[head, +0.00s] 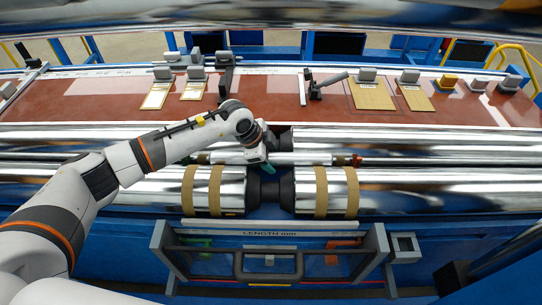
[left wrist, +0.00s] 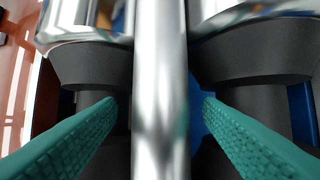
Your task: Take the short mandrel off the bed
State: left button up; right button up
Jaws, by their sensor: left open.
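The short mandrel (head: 305,159), a slim shiny rod, lies level between the large polished rollers, with a reddish piece at its right end. In the left wrist view the mandrel (left wrist: 160,60) runs up the picture between my two teal fingers. My left gripper (head: 268,168) is over the middle of the rod, which it partly hides. In the left wrist view my left gripper (left wrist: 160,103) is open, with one finger on each side of the rod and gaps visible. My right gripper is not in view.
The front roller (head: 405,193) carries tan bands and has a black necked joint (head: 270,190) at its middle. Behind the rollers, a red-brown bench (head: 275,90) holds blocks and tan sheets. In front stands a framed panel marked LENGTH mm (head: 268,233).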

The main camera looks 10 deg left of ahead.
pick_arm(q)
jog(key=c, duration=1.3)
jog(key=shift+r, duration=0.15)
grip_shut()
